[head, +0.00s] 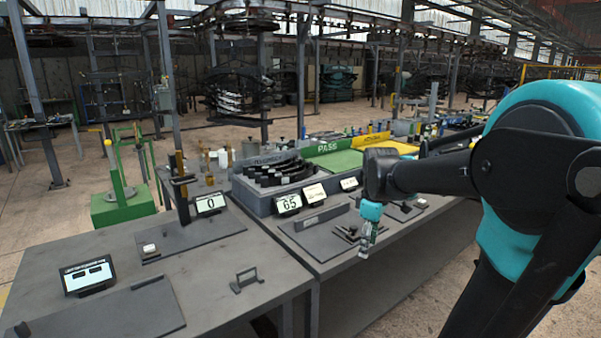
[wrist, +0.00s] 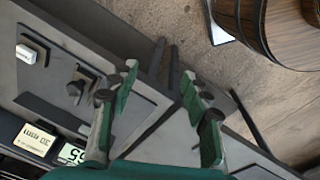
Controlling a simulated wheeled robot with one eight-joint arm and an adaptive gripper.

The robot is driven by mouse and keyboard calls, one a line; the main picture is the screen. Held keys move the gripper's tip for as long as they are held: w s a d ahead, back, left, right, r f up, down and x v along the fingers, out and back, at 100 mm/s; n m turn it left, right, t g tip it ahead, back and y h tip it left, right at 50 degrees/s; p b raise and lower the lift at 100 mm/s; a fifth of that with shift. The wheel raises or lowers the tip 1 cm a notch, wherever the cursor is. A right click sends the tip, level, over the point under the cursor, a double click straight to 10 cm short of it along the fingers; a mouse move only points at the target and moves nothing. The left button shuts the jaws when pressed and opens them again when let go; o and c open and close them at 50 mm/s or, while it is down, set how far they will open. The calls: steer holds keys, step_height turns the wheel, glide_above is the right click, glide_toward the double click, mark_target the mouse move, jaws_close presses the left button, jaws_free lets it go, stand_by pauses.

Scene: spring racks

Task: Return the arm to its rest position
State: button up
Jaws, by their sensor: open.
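My arm (head: 420,177) reaches in from the right of the head view, with its elbow raised and its forearm level over the benches. My gripper (head: 364,254) hangs fingers down in front of the right bench (head: 335,262), near its front edge. In the wrist view the gripper (wrist: 162,90) has its green-padded fingers wide apart, with nothing between them. Bench surface and floor show behind the fingers.
A display reading 65 (head: 288,203), a green PASS tray (head: 338,158) and a grey rack of dark curved parts (head: 262,203) stand near my arm. The left bench (head: 215,285) carries a small bracket (head: 246,279). Wooden barrels (wrist: 250,25) stand on the floor.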

steer(key=s+f+m+t, duration=0.3)
steer(key=s+f+m, duration=0.8)
steer(key=f, duration=0.4)
steer(key=shift+s+m, duration=0.3)
steer(key=shift+s, duration=0.55)
